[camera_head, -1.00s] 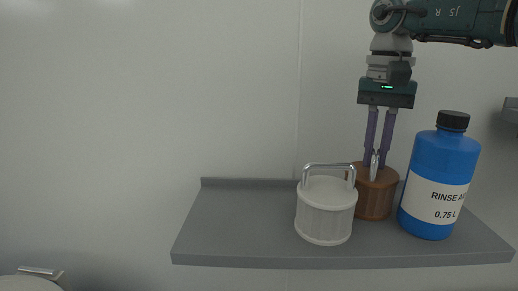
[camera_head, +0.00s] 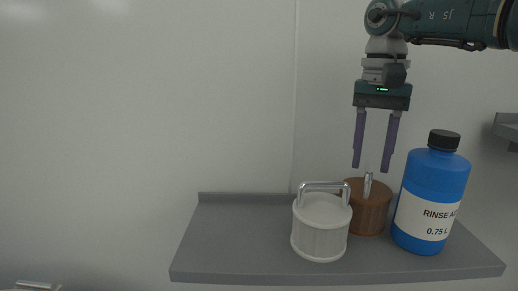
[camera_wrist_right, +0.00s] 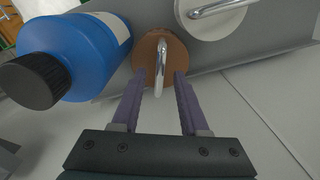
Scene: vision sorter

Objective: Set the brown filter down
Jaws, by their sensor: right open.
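The brown filter (camera_head: 369,214) stands upright on the grey shelf (camera_head: 225,235), behind and to the right of the white filter (camera_head: 321,232), which partly hides it. Its metal handle points up. My right gripper (camera_head: 371,168) is open and empty just above the handle, its two purple fingers apart. In the right wrist view the brown filter (camera_wrist_right: 149,58) lies beyond the open fingertips, with its handle between their lines. My left gripper is not in view.
A blue rinse bottle (camera_head: 431,190) with a black cap stands close to the right of the brown filter. The left part of the shelf is clear. A wall rises behind it.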

